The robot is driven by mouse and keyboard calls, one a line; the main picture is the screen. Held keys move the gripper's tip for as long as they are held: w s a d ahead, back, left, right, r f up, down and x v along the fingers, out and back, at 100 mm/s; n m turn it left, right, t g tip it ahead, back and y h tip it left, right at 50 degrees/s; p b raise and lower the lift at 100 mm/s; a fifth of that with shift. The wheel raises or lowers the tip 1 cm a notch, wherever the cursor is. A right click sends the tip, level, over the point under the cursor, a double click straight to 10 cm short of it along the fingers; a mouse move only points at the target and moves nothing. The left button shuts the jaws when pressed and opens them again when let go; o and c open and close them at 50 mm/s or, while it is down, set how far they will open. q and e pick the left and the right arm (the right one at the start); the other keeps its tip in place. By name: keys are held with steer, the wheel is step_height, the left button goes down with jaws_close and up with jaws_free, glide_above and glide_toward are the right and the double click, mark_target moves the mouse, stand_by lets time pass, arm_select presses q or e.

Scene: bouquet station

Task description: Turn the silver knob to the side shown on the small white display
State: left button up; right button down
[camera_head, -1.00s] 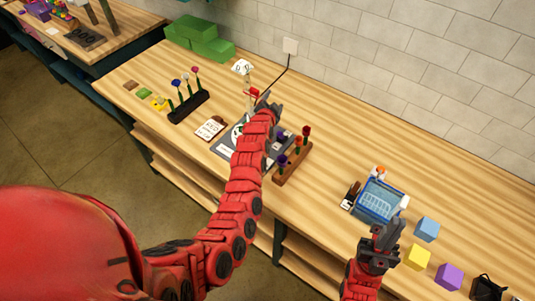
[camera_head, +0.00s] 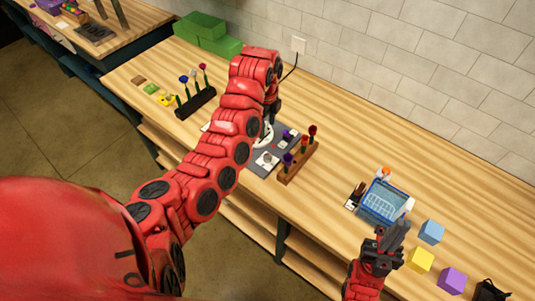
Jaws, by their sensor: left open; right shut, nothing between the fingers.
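A dark grey panel (camera_head: 283,153) lies mid-table, with a white ring and a pale square bearing a small round part (camera_head: 267,159). I cannot tell whether this part is the silver knob. The small white display cannot be made out; my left arm covers much of this area. My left gripper (camera_head: 271,112) points down at the panel's back part, close to the white ring; it is open and its fingertips are partly hidden. My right gripper (camera_head: 394,237) is shut and empty, in front of the blue tray at the right.
A wooden rack with red and purple flowers (camera_head: 298,164) stands right of the panel. A black flower rack (camera_head: 196,102) is at the left, green blocks (camera_head: 207,36) at the back. The blue tray (camera_head: 383,203) and blue, yellow and purple cubes (camera_head: 431,232) are at the right.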

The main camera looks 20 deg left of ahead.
arm_select(q)
steer(key=f, duration=0.2)
steer(key=b, duration=0.4)
glide_above(267, 156)
steer(key=f, duration=0.7)
steer(key=shift+s+f, duration=0.15)
steer(key=shift+s, duration=0.05)
steer(key=f+p, duration=0.2)
steer(key=f, duration=0.3)
steer(key=shift+w+p, duration=0.2)
steer(key=shift+p, duration=0.1)
steer(key=shift+f, duration=0.7)
steer(key=shift+f+p, duration=0.35)
steer(key=shift+f, duration=0.15)
jaws_close()
